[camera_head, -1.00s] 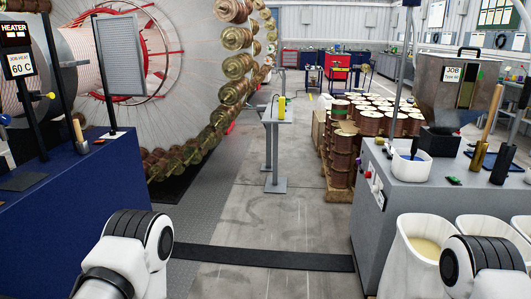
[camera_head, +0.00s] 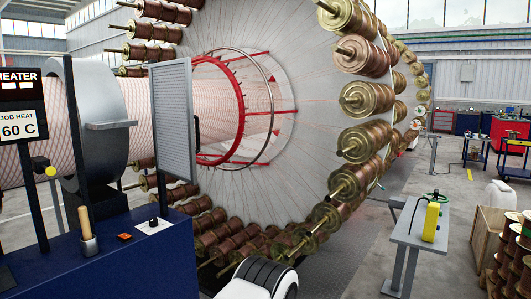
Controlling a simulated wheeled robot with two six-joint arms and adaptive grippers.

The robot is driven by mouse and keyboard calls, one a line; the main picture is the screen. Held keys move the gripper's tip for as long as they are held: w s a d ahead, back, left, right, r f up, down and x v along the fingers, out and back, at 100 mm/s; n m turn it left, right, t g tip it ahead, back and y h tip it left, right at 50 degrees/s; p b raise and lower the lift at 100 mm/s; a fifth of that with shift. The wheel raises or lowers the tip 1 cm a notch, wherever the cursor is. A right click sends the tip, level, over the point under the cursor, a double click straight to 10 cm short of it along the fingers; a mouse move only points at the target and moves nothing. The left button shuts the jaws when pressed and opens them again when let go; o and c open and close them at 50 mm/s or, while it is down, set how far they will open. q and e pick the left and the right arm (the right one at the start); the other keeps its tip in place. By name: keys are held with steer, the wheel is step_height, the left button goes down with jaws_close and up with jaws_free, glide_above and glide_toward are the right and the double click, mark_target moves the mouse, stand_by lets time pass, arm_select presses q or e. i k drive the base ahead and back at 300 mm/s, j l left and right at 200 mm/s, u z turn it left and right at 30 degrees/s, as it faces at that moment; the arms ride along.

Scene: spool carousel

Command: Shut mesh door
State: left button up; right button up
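The mesh door (camera_head: 174,108) is a tall grey framed panel in the left half of the head view. It stands upright at the far right corner of the blue cabinet (camera_head: 110,262), in front of the red ring and the big spool wheel. It is seen at an angle, and I cannot tell whether it is latched. A white and black link of one of my arms shows at the bottom edge, below and right of the door. Neither of my grippers is in view.
The large carousel (camera_head: 300,120) carries many copper spools around its rim. A heater display (camera_head: 18,110) and a wooden-handled tool (camera_head: 86,228) stand on the blue cabinet. A grey stand (camera_head: 418,232) with a yellow device (camera_head: 431,221) is at right. Floor between carousel and stand is open.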

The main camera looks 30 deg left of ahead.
mark_target(184, 65)
steer(key=i+u, duration=0.35)
steer(key=i, duration=0.15)
steer(key=i+l+u, duration=0.7)
steer(key=i, duration=0.25)
steer(key=i+l+u, duration=0.15)
steer(key=i+u, duration=0.3)
steer(key=i+l+u, duration=0.2)
steer(key=u, duration=0.25)
steer(key=i+l+u, duration=0.2)
steer(key=l+u, duration=0.25)
steer(key=i+l+u, duration=0.2)
steer(key=l+u, duration=0.25)
steer(key=i+l+u, duration=0.1)
steer(key=l+u, duration=0.35)
